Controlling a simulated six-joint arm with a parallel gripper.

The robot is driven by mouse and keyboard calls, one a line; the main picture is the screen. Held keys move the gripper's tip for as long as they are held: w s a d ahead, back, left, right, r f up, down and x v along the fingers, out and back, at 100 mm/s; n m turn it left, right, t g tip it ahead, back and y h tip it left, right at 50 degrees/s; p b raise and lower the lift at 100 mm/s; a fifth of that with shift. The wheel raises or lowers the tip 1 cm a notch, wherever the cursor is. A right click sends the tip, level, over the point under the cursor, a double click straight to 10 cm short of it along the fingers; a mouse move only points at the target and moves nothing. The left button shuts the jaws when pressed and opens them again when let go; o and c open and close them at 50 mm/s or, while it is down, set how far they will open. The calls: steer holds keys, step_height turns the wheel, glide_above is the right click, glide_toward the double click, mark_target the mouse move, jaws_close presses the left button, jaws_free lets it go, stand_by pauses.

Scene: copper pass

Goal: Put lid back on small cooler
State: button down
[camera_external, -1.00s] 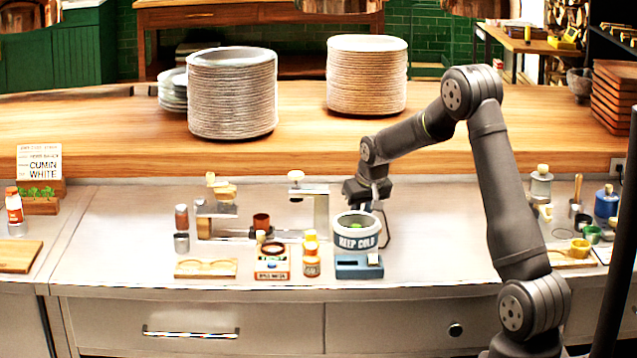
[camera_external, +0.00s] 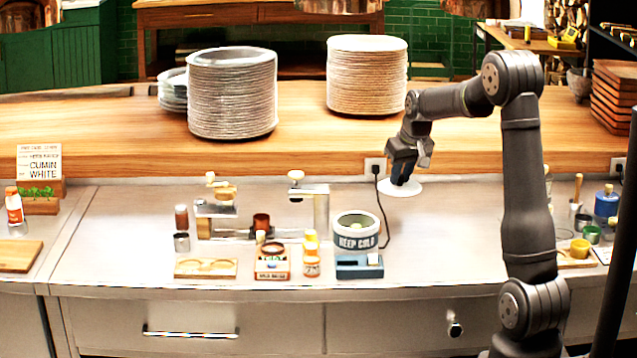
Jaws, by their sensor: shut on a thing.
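My gripper (camera_external: 402,180) is behind and to the right of the cooler, pointing down. It is shut on a white round lid (camera_external: 413,190), which looks roughly level and is apart from the cooler. My fingers hide the lid's middle. I cannot tell the lid's exact height above the counter.
Several small jars and holders, including an orange-capped bottle (camera_external: 311,262), crowd the cooler's left. A metal stand (camera_external: 320,206) is behind-left. A black cord (camera_external: 387,225) hangs from the wall outlet (camera_external: 375,167) beside the cooler. Counter (camera_external: 440,245) right of the cooler is clear.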

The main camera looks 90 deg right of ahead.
steer(key=w+a+r+n+t+y, duration=0.1)
steer(key=w+a+r+n, duration=0.3)
steer(key=w+a, duration=0.75)
steer(key=shift+s+f, duration=0.15)
steer(key=shift+f, duration=1.5)
steer(key=shift+s+f, duration=0.1)
steer(key=shift+f, duration=1.5)
steer(key=shift+f, duration=0.2)
steer(key=c, duration=1.2)
jaws_free()
steer(key=shift+o, duration=0.4)
steer(key=o, duration=0.4)
steer(key=shift+r, duration=0.1)
